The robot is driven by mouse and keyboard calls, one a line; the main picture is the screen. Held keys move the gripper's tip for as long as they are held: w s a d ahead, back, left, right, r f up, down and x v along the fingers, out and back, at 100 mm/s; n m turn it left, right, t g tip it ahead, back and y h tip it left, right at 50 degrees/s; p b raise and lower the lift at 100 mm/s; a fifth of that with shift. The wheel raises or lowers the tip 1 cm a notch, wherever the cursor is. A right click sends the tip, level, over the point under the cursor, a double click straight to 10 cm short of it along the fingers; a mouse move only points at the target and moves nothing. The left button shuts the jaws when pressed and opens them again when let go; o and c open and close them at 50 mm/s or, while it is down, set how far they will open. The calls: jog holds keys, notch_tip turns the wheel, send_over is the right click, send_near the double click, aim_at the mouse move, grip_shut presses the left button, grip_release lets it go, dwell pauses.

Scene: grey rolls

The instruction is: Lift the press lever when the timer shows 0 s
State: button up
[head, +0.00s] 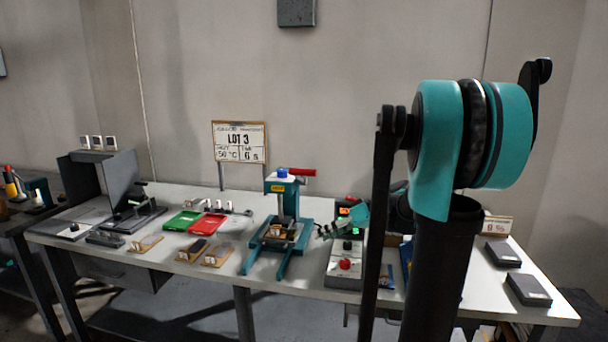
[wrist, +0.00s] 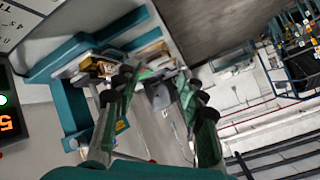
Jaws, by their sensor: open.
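The teal press (head: 283,215) stands at the middle of the bench, with its red lever (head: 302,172) sticking out to the right at the top. My gripper (head: 322,232) is just right of the press, below the lever and apart from it. In the wrist view my gripper (wrist: 155,88) has its fingers spread with nothing between them; the press's teal frame (wrist: 75,62) lies beyond. The timer (head: 346,212) is partly hidden by my arm; in the wrist view its orange display (wrist: 8,125) is cut by the edge and looks like a 5, beside a green light.
A control box with a red button (head: 345,265) stands right of the press. Green (head: 182,221) and red (head: 207,224) trays lie to its left. A lot sign (head: 239,141) stands behind. Dark flat boxes (head: 527,289) lie at the right end.

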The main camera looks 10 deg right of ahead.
jog(key=w+d+r+n+t+y, duration=0.1)
jog(key=w+d+r+n+y, duration=0.2)
jog(key=w+d+r, duration=0.4)
jog(key=n+t+y, duration=0.1)
jog(key=n+y, duration=0.3)
send_near(293, 172)
jog(key=x, duration=0.3)
jog(key=w+x, duration=0.1)
jog(key=x, duration=0.2)
jog(key=shift+w+a+f, duration=0.1)
grip_shut()
